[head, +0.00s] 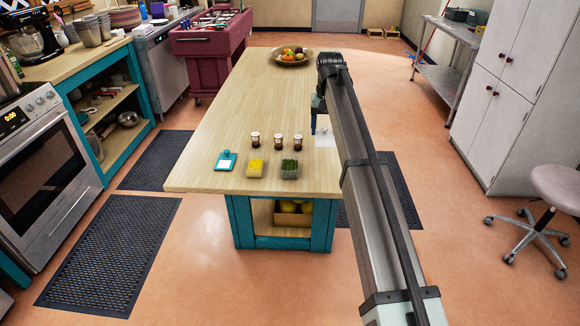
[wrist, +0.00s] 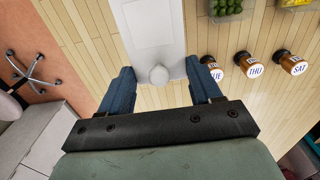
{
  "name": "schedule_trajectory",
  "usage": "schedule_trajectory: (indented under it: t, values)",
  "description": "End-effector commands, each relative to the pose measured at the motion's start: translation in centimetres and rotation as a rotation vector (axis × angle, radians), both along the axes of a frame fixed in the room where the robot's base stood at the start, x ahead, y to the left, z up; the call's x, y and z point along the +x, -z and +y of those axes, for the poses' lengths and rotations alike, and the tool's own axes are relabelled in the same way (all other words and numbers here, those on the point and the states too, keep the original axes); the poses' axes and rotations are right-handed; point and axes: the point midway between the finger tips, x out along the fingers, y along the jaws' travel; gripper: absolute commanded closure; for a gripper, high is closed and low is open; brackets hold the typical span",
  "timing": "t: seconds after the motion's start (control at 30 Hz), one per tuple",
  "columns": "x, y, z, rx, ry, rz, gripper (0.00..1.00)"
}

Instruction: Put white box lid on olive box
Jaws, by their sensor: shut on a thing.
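A white box lid (wrist: 150,30) with a round knob lies between my fingers in the wrist view. My gripper (wrist: 160,68) is shut on it, one blue finger at each side. In the head view the lid (head: 325,138) shows at the right edge of the wooden island, partly hidden by my arm; I cannot tell whether it touches the top. The olive box (head: 289,168), a small clear container of green olives, stands near the island's front edge, left of my gripper. It is partly in the wrist view (wrist: 228,9), cut off at the top, and appears open.
Three brown labelled jars (head: 277,141) stand in a row behind the olive box. A clear box of yellow pieces (head: 255,167) and a teal item with a white top (head: 226,160) are left of it. A fruit bowl (head: 292,59) is at the far end. The island's middle (head: 240,100) is clear.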

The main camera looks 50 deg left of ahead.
Motion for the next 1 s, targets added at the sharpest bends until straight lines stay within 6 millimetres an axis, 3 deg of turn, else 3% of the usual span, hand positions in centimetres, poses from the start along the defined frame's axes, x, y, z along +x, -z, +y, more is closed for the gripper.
schedule_trajectory:
  t: [0.17, 0.4, 0.6, 0.77, 1.0]
  values:
    - [-1.7, -0.8, 1.0, 0.001, -0.003, -0.001, 0.65]
    - [-7.1, -3.4, 3.8, 0.001, -0.004, -0.001, 0.65]
    - [-9.7, -4.3, 4.9, 0.0, -0.001, 0.0, 0.65]
    - [-10.1, -3.1, 5.0, -0.001, 0.001, 0.001, 0.65]
    - [-10.1, 0.7, 5.0, -0.001, 0.001, 0.001, 0.65]
